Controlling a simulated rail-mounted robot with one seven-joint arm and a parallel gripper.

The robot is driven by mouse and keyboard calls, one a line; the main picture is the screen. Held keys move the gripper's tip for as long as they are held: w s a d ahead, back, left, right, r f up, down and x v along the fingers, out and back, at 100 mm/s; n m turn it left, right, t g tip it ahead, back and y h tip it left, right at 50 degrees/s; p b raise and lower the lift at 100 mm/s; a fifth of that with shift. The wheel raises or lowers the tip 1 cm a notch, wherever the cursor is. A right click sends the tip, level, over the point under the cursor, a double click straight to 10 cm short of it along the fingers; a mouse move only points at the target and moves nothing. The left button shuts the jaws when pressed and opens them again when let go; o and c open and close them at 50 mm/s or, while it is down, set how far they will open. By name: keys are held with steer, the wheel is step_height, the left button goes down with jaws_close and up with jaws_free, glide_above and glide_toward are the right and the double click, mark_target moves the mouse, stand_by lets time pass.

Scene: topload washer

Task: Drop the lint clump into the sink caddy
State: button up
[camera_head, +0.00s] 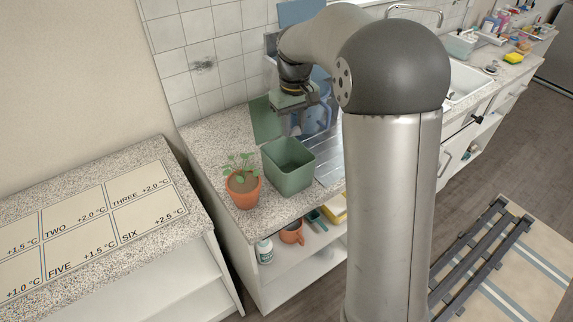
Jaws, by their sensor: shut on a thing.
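My gripper (299,122) points down above the back right of an open green bin (290,172), which looks like the sink caddy. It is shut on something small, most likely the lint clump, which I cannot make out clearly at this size. The bin stands on the speckled counter with its green lid (264,119) raised at the back left. The gripper is close to the lid; I cannot tell whether they touch. The inside of the bin looks empty from here, though its floor is partly hidden.
A potted plant (243,187) stands just left of the bin. A blue object (315,117) stands behind the gripper. My arm column hides the counter to the right. A sink (466,82) and several bottles (497,20) lie farther right. An orange mug (291,232) sits on the shelf below.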

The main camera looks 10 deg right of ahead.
step_height(320, 180, down, 6)
steer(key=b, duration=0.4)
steer(key=shift+r, duration=0.1)
steer(key=o, duration=1)
step_height(320, 180, up, 17)
steer(key=shift+r, duration=0.2)
steer(key=s+f+m, duration=0.1)
steer(key=s+f, duration=0.9)
steer(key=s, duration=0.5)
steer(key=s+f+m, duration=0.2)
steer(key=s+f, duration=0.7)
steer(key=s, duration=0.6)
steer(key=shift+f+t, duration=0.3)
steer(key=shift+f, duration=0.05)
